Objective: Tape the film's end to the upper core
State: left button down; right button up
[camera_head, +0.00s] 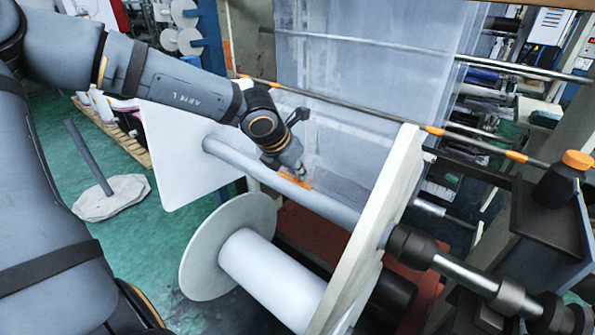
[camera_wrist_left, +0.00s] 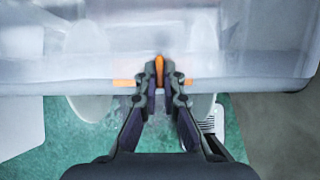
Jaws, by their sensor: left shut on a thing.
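The translucent film (camera_head: 375,40) hangs down behind the upper core (camera_head: 330,206), a grey bar running from the white plate to the pale side frame. My left gripper (camera_head: 302,177) is at the middle of this core. An orange strip of tape (camera_head: 294,180) lies there, partly hidden by the fingers. In the left wrist view my left gripper (camera_wrist_left: 159,88) is shut on an upright orange tab (camera_wrist_left: 159,66). Orange tape (camera_wrist_left: 124,83) shows on both sides of the fingers, along the film's lower edge (camera_wrist_left: 60,88). I cannot tell whether the film touches the core. My right gripper is not in view.
A white spool (camera_head: 268,275) with a round flange sits below the core. The pale side frame (camera_head: 385,215) stands close on the right, with a black hub (camera_head: 410,246) outside it. A black stand with an orange top (camera_head: 577,160) is far right.

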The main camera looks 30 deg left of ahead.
pick_arm(q)
jog(key=shift+f, duration=0.1)
jog(key=c, duration=1.4)
grip_release()
jog(key=v, duration=0.7)
jog(key=shift+s+r, duration=0.15)
jog(key=shift+r, duration=0.05)
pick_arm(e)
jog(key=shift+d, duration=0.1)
